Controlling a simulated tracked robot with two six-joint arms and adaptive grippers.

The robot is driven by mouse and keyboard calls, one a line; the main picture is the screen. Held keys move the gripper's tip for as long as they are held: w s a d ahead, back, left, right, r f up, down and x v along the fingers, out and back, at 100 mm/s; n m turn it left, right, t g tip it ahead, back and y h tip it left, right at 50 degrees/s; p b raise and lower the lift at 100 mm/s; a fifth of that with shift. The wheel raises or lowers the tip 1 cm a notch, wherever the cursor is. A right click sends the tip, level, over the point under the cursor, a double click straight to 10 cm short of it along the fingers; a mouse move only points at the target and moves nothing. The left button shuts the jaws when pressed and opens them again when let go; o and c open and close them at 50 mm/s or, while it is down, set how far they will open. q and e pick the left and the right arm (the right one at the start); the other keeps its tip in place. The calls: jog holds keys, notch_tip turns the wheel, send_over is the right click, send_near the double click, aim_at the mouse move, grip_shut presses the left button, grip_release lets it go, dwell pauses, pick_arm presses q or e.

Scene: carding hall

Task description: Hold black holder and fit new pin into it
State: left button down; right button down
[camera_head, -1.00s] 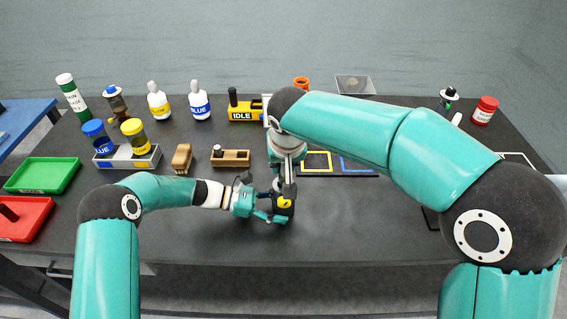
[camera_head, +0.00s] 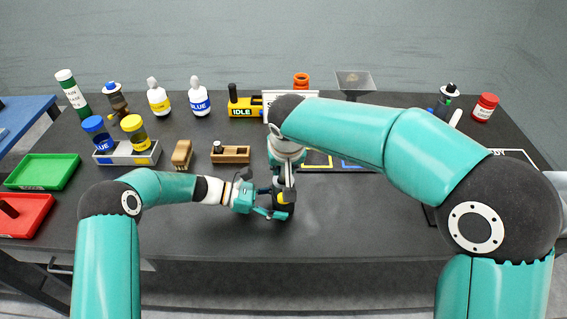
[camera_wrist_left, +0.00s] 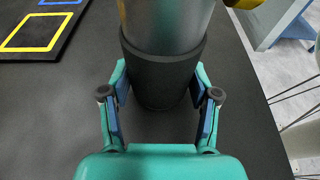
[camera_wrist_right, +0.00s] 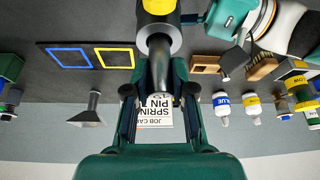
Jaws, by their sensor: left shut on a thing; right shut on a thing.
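My left gripper (camera_head: 266,206) is shut on the black holder (camera_wrist_left: 160,75), near the front middle of the bench. In the left wrist view the dark holder stands between both fingers, with a grey metal cylinder (camera_wrist_left: 168,22) at its upper end. My right gripper (camera_wrist_right: 158,98) is shut on the dark grey pin (camera_wrist_right: 160,78), close above the left one in the head view. In the right wrist view the pin's far end overlaps a dark cylinder with a yellow band (camera_wrist_right: 158,5). I cannot tell whether it is inside. In the head view the grippers hide most of both parts.
A wooden block (camera_head: 231,155) and a brush (camera_head: 182,154) lie left of the grippers. A yellow IDLE stand (camera_head: 244,107), job card (camera_wrist_right: 158,112) and funnel (camera_head: 354,82) are behind. A green tray (camera_head: 42,171) and a red tray (camera_head: 22,216) are far left. The front bench is clear.

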jog(key=shift+f, duration=0.95)
jog(key=c, duration=0.9)
grip_release()
jog(key=v, duration=1.2)
jog(key=shift+w, duration=0.1)
pick_arm(q)
jog(key=shift+c, duration=1)
grip_release()
